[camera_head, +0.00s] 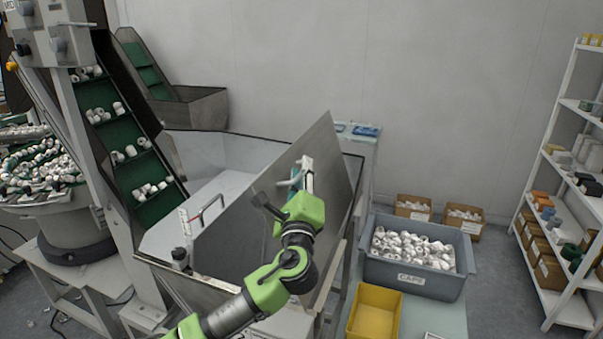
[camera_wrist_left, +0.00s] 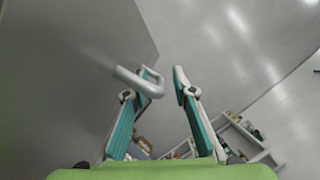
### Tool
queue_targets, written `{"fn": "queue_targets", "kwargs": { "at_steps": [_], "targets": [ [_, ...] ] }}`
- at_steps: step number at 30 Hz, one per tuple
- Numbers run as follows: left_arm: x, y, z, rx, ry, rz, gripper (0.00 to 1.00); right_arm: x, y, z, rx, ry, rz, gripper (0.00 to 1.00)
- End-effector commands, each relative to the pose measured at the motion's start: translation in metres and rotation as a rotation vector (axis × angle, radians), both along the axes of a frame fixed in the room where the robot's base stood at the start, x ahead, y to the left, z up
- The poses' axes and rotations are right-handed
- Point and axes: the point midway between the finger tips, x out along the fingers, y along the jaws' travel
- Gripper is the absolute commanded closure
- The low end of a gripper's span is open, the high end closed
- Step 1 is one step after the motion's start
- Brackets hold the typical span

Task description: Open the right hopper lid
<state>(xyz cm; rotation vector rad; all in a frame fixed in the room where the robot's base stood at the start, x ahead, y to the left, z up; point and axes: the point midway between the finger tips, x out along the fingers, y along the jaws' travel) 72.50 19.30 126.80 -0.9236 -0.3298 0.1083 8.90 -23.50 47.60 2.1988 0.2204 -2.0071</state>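The right hopper lid (camera_head: 325,160) is a grey metal panel standing raised and steeply tilted over the hopper (camera_head: 200,152). The hopper's pale inside shows behind it. My left gripper (camera_head: 302,172) is on the near face of this lid. In the left wrist view, the lid (camera_wrist_left: 70,60) fills the left side and its silver handle (camera_wrist_left: 135,80) crosses the left fingertip. The fingers of my left gripper (camera_wrist_left: 166,75) are apart, with a clear gap between the tips. Whether the handle touches the finger, I cannot tell. My right gripper is out of view.
A conveyor (camera_head: 125,150) carrying white caps rises left of the hopper. A grey bin of caps (camera_head: 415,278) and a yellow bin (camera_head: 374,312) stand on a table to the right. Shelves (camera_head: 550,190) stand at the far right. Open floor lies between table and shelves.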

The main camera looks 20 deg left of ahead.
Motion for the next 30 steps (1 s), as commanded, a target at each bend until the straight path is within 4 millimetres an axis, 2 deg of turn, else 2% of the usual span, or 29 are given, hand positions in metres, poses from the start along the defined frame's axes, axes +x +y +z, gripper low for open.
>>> {"fn": "queue_targets", "kwargs": {
  "at_steps": [5,8,15,21,25,30],
  "targets": [
    [-0.007,-0.002,-0.003,0.0,0.003,0.0,0.75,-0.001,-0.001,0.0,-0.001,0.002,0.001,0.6],
    [-0.021,-0.006,-0.008,0.0,0.004,-0.002,0.75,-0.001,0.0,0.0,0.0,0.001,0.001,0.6],
    [-0.07,-0.018,-0.02,-0.002,0.004,-0.003,0.75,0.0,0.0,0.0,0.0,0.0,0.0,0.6],
    [-0.101,-0.025,-0.026,-0.001,0.002,-0.002,0.75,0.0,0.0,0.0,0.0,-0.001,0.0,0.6],
    [-0.111,-0.027,-0.028,-0.001,0.0,0.0,0.75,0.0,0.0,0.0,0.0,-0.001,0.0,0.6],
    [-0.113,-0.028,-0.028,0.0,0.001,0.001,0.75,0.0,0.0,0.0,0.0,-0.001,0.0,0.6]
  ]
}}
